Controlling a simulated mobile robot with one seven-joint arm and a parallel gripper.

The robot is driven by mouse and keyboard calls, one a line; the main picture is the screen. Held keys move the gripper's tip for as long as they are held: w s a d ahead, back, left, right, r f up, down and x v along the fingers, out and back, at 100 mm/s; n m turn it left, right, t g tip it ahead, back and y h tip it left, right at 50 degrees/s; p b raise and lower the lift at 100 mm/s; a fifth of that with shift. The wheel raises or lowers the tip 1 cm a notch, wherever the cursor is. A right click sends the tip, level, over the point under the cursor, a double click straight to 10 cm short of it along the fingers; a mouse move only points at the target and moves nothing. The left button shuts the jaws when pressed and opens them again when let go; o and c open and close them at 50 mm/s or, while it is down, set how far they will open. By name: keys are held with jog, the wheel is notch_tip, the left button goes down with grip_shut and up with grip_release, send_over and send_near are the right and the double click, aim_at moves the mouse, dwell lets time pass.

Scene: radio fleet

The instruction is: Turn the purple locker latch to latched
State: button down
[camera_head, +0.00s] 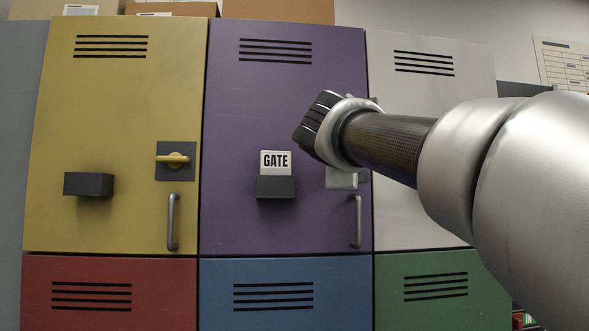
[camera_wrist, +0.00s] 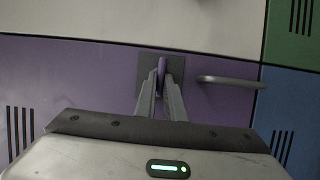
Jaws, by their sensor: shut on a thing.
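The purple locker (camera_head: 240,120) is in the middle of the upper row, with its door flush in line with its neighbours; it also shows in the wrist view (camera_wrist: 90,75). Its latch is a purple lever (camera_wrist: 161,66) on a dark square plate (camera_wrist: 144,68). The lever lies across the door, about level. My gripper (camera_wrist: 163,78) is shut on the lever, with a finger on each side of it. In the head view my gripper (camera_head: 342,180) hides nearly all of the latch.
A grey door handle (camera_head: 357,222) is just below the latch. A dark block with a GATE card (camera_head: 276,162) is to its left. The yellow locker (camera_head: 120,110) has its own level latch (camera_head: 175,160). A white locker (camera_head: 430,110) is on the right behind my arm.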

dwell(0.5)
jog(key=c, duration=1.8)
grip_release()
jog(key=shift+c, duration=0.2)
